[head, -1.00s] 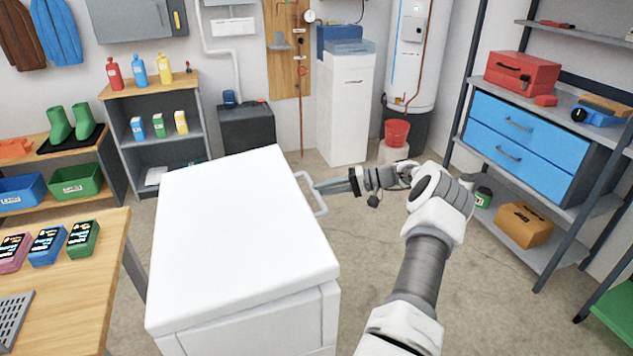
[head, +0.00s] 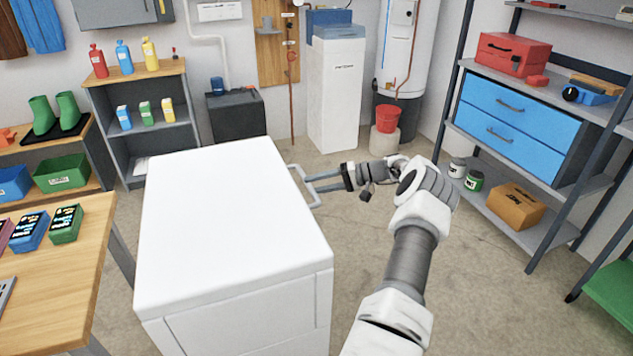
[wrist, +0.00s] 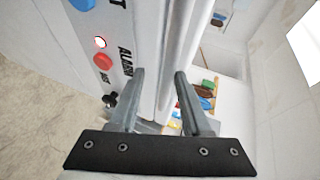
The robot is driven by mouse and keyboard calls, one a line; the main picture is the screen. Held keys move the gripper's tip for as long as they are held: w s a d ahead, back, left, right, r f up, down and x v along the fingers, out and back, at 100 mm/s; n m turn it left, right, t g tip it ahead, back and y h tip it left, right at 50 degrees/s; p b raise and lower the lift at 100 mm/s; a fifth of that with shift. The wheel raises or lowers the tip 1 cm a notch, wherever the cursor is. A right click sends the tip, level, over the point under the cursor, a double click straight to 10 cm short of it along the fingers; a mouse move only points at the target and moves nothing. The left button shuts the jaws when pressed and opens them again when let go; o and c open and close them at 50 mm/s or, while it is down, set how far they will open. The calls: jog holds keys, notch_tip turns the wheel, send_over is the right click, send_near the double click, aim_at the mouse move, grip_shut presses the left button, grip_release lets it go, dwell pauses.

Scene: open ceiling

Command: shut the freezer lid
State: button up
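The white freezer (head: 300,310) stands in the middle of the head view, and its flat white lid (head: 235,215) looks down on the body there. A pale loop handle (head: 304,187) sticks out from the lid's right edge. My gripper (head: 312,184) is at this handle from the right, with its two fingers apart. Whether they touch the handle is unclear. In the wrist view, my gripper (wrist: 160,82) is open with nothing clearly held between the fingers. A freezer panel (wrist: 100,45) with blue and red buttons and ALARM lettering lies left of them.
A wooden table (head: 70,265) stands close to the freezer's left. A metal shelf (head: 515,215) with a blue drawer unit (head: 515,120) is on the right. A red bucket (head: 388,118) stands at the back. The floor right of the freezer is clear. Small coloured items (wrist: 207,95) show in the wrist view.

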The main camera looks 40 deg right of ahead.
jog(key=shift+o, duration=1.2)
jog(key=shift+f, duration=0.35)
jog(key=shift+r, duration=0.15)
jog(key=shift+r, duration=0.2)
